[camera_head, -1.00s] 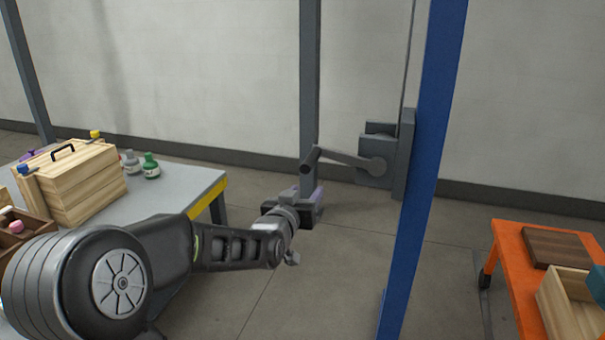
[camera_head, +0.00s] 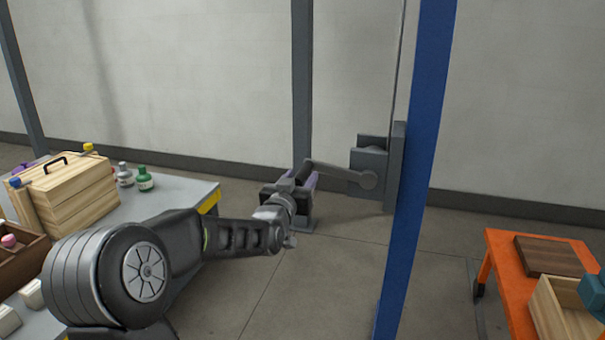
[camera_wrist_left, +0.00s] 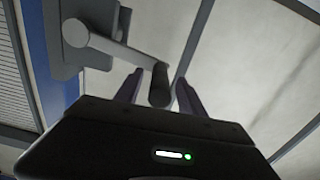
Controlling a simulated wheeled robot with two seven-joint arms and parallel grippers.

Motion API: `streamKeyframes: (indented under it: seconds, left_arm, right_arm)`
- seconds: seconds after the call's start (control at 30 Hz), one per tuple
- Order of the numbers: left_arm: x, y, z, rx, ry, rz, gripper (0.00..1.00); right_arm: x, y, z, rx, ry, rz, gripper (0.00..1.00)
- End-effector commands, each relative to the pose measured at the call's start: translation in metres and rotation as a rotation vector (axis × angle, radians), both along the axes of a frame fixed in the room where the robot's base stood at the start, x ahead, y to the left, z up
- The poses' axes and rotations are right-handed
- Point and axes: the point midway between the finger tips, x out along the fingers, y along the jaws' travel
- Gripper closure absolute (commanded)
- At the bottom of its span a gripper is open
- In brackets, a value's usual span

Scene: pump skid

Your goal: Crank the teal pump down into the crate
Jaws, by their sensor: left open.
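The grey winch (camera_head: 371,160) is fixed beside the blue post, with its crank arm (camera_head: 338,172) reaching left to a handle. My left gripper (camera_head: 303,186) is at the handle end, partly hiding it. In the left wrist view the crank handle (camera_wrist_left: 160,86) lies between the two spread fingers (camera_wrist_left: 158,92) of my left gripper, which is open. I cannot tell whether the fingers touch it. A teal piece, seemingly the pump (camera_head: 594,291), shows at the right edge, at the light wooden crate (camera_head: 546,308). It is mostly cut off. My right gripper is out of view.
The blue post (camera_head: 418,150) stands right of the winch. An orange cart (camera_head: 503,279) bears the crate and a dark wooden board (camera_head: 548,256). A grey table (camera_head: 180,192) at left holds a wooden box (camera_head: 75,190) and bottles. Floor between is clear.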

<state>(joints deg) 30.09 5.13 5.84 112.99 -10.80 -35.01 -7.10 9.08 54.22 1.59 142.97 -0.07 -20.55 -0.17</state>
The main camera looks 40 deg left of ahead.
Motion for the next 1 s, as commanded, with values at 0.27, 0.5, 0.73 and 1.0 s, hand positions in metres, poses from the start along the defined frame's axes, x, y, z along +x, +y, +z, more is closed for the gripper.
streamKeyframes:
  seconds: [0.27,0.5,0.73,1.0]
  left_arm:
    - [0.020,0.007,0.000,0.000,-0.001,0.001,0.53]
    - [0.020,0.007,0.000,0.000,-0.001,0.001,0.56]
    - [0.020,0.007,0.000,0.000,-0.001,0.001,0.74]
    - [0.020,0.007,0.000,0.000,0.000,0.001,0.97]
  right_arm:
    - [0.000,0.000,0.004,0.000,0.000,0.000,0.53]
    - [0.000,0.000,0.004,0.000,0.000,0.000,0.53]
    - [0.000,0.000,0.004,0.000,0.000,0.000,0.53]
    - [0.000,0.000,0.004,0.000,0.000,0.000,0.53]
